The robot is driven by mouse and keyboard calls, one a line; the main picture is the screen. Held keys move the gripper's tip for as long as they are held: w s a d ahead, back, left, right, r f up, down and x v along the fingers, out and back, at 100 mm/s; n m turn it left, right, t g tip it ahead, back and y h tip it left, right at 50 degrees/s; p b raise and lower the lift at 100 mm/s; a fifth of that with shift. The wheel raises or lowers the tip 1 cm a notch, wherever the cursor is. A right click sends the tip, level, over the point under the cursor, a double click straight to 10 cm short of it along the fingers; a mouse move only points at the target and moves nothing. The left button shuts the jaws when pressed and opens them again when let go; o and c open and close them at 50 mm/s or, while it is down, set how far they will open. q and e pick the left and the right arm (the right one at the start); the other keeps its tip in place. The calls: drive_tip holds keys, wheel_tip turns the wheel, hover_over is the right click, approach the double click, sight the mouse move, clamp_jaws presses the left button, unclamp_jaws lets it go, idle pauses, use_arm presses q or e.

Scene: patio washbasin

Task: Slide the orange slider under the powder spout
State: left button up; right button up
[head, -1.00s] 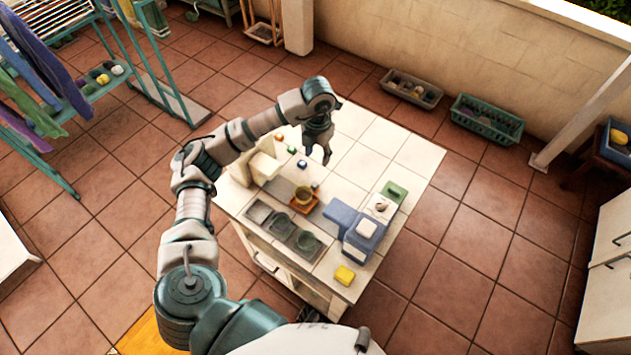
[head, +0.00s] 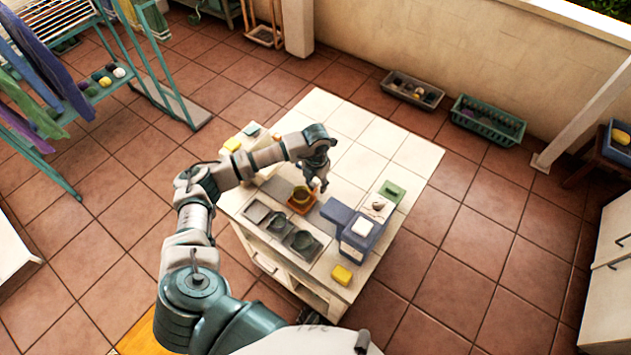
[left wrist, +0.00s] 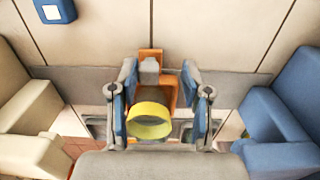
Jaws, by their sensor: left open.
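In the left wrist view the orange slider (left wrist: 158,56) shows behind the yellow cup (left wrist: 149,121), between the fingers. My left gripper (head: 319,184) is open, above and just right of the slider in the head view. In the left wrist view its blue-padded fingers (left wrist: 160,112) stand on either side of the cup; contact cannot be told. A blue housing (head: 361,225) stands right of the slider; I cannot tell whether it bears the powder spout. My right gripper is not in view.
A cream housing (left wrist: 27,106) stands left of the slider in the left wrist view. A yellow block (head: 342,275) and a green block (head: 391,191) lie on the right. The rear tiles are clear.

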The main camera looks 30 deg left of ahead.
use_arm(q)
drive_tip(key=shift+a, duration=0.1)
drive_tip(key=shift+c, duration=0.3)
drive_tip(key=shift+a+f, duration=0.1)
drive_tip(key=shift+a, duration=0.35)
drive_tip(key=c, duration=0.8)
drive_tip(key=shift+s+a+f, duration=0.1)
drive_tip(key=shift+a+f, duration=0.1)
drive_tip(key=shift+a, duration=0.3)
clamp_jaws()
drive_tip(key=shift+a, duration=0.25)
drive_tip(key=a, duration=0.3)
drive_tip(key=a+b, duration=0.1)
drive_tip(key=a, duration=0.2)
drive_tip(key=w+a, duration=0.1)
drive_tip(key=a, duration=0.2)
drive_tip(key=shift+a+b, duration=0.35)
drive_tip(key=shift+b, duration=0.05)
drive_tip(key=shift+a+r, duration=0.1)
drive_tip(key=shift+a, duration=0.15)
drive_tip(key=shift+s, duration=0.1)
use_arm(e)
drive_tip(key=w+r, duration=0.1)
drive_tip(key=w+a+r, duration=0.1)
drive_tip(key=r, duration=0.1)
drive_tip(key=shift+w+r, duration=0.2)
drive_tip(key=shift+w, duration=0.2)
use_arm(q)
drive_tip(key=shift+d, duration=0.1)
